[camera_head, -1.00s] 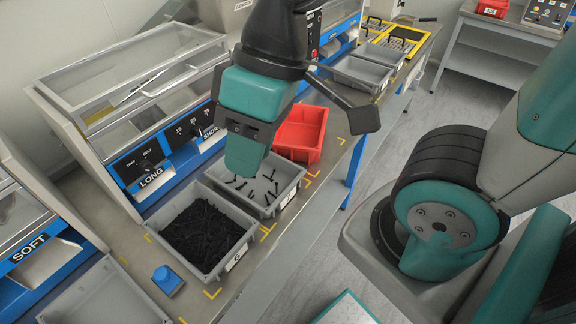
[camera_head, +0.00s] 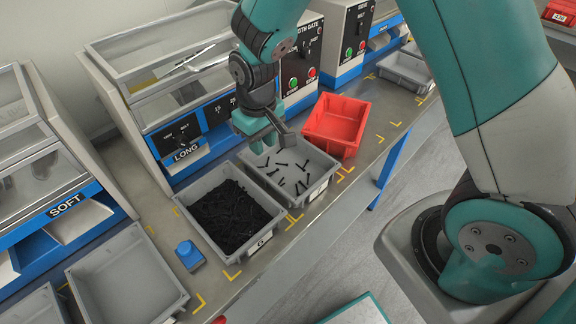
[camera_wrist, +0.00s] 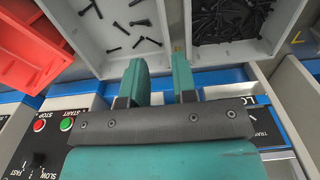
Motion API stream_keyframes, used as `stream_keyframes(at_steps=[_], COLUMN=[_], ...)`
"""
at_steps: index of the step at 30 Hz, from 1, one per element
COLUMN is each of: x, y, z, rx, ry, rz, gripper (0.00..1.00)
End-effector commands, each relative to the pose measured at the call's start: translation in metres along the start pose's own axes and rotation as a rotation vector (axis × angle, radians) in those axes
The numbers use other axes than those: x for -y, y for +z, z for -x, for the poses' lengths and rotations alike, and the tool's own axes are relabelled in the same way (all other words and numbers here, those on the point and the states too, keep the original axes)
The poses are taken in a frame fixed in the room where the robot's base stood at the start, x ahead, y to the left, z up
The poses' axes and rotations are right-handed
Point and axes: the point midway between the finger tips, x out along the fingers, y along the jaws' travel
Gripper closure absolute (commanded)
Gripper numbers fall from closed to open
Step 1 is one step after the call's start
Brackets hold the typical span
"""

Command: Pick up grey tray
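A grey tray (camera_head: 314,187) with several scattered black screws stands on the bench, right of a grey tray (camera_head: 271,228) heaped with black screws. In the wrist view the sparse tray (camera_wrist: 120,58) is at upper left and the full one (camera_wrist: 228,50) at upper right. My gripper (camera_head: 262,142) is at the machine-side edge of the sparse tray. In the wrist view its two teal fingers (camera_wrist: 160,72) are apart, with nothing held between them. They overlap the tray edges near where the two trays meet; contact cannot be told.
A red bin (camera_head: 337,126) stands right of the sparse tray. An empty grey tray (camera_head: 125,283) and a blue block (camera_head: 189,254) are at lower left. Machines with LONG and SOFT labels line the back. More grey trays (camera_head: 405,72) stand at upper right.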

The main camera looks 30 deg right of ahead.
Motion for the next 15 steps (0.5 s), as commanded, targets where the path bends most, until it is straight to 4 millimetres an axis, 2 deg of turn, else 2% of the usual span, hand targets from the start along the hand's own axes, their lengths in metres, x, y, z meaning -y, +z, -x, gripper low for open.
stream_keyframes(at_steps=[3,7,15], x=[0.0,0.001,0.001], y=[0.001,0.001,0.0], z=[-0.029,-0.053,-0.075], rx=[0.006,0.004,0.002], ry=[-0.001,-0.001,-0.001], rz=[0.0,0.0,0.001], gripper=[0.74,0.74,0.74])
